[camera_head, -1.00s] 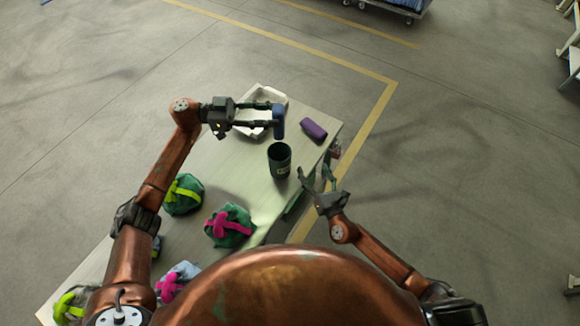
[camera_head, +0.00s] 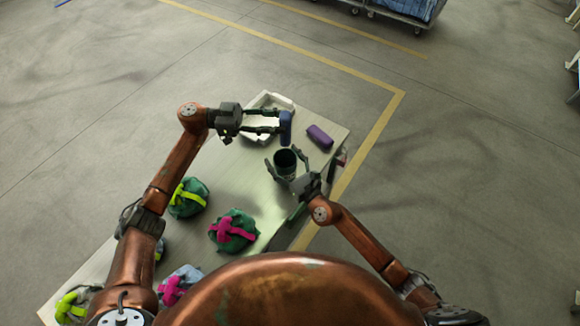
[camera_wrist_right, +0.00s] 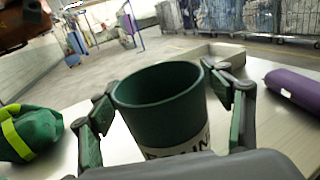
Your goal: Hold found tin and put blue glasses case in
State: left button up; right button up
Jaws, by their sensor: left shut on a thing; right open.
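A dark green open-topped tin (camera_head: 286,165) with a light label stands upright on the table. It also fills the middle of the right wrist view (camera_wrist_right: 165,108). My right gripper (camera_head: 287,172) is open, with one finger on each side of the tin; contact cannot be told. My left gripper (camera_head: 283,124) is shut on the blue glasses case (camera_head: 286,128) and holds it upright above the table, just beyond the tin's mouth in the head view. The tin's inside looks empty where it shows.
A purple case (camera_head: 320,137) lies right of the blue one, near the table's edge. A white tray (camera_head: 250,127) is behind my left gripper. Green bags with yellow (camera_head: 187,198) and pink (camera_head: 233,230) straps sit nearer me, with more bags at the lower left.

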aim_at(280, 154)
jog(key=shift+x, duration=1.85)
jog(key=shift+c, duration=0.3)
jog(key=c, duration=1.3)
jog(key=shift+c, duration=1.1)
